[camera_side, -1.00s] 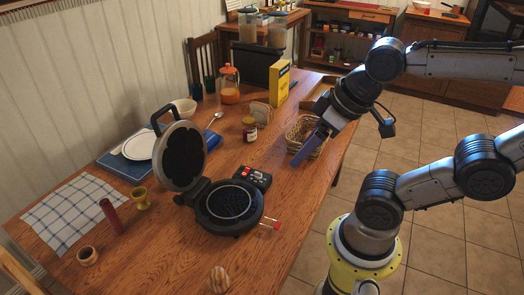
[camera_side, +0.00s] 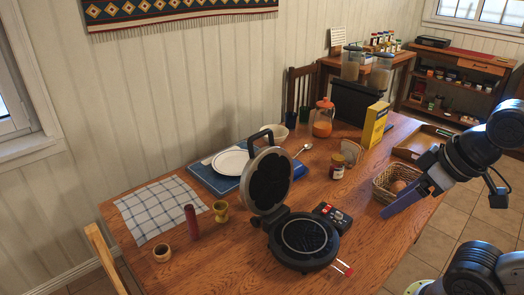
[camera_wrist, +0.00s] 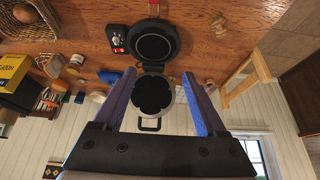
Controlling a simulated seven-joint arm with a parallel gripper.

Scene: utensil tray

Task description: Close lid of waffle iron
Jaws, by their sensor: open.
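The waffle iron stands on the wooden table, its black round base (camera_side: 305,238) flat and its lid (camera_side: 268,182) raised nearly upright on the hinge. A looped handle (camera_side: 262,135) is at the lid's top edge. In the wrist view the base (camera_wrist: 154,44), lid (camera_wrist: 153,95) and handle (camera_wrist: 149,126) show upside down. My gripper (camera_side: 388,211) is to the right of the waffle iron, in front of the basket, apart from the lid. In the wrist view my gripper (camera_wrist: 158,73) has its two blue fingers spread, with the lid in the background between them. Nothing is held.
A wicker basket (camera_side: 384,192) is close beside my gripper. A jar (camera_side: 337,167), yellow box (camera_side: 374,125), plate (camera_side: 230,162), red cylinder (camera_side: 191,222) and egg cup (camera_side: 220,211) stand around. Table front right is clear.

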